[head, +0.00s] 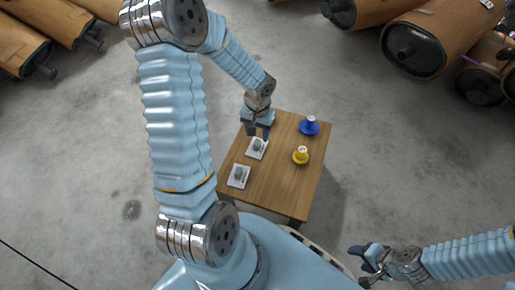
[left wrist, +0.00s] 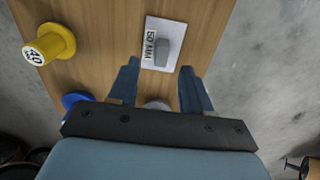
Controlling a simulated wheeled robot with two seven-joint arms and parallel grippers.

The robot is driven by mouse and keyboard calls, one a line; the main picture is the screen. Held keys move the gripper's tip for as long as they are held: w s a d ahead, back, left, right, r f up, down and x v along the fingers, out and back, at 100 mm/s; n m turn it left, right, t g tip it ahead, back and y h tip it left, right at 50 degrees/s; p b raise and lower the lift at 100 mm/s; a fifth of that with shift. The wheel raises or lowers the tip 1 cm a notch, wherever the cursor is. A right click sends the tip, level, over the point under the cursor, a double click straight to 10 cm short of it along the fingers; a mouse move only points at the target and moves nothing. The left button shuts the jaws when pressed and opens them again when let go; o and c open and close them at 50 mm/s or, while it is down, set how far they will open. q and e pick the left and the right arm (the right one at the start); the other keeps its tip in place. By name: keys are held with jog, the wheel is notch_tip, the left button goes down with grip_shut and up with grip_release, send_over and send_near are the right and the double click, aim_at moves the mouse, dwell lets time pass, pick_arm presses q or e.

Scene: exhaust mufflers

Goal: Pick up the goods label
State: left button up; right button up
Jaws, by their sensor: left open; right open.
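My right gripper (head: 366,266) is open and empty, away from the table at lower right.
A yellow piece (head: 300,156), marked "40" in the left wrist view (left wrist: 50,45), and a blue piece (head: 309,127) stand on the table's (head: 280,185) right side. A pale rounded thing shows partly behind my left gripper. Brown mufflers (head: 415,45) lie around the floor's far edges.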

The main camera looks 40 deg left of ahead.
aim_at(257, 142)
pick_arm(q)
jog(key=f+b, duration=0.1)
jog(key=f, duration=0.5)
jog(key=shift+a+b, duration=0.2)
jog(key=shift+b, duration=0.1)
jog(key=shift+c, duration=0.5)
grip_shut()
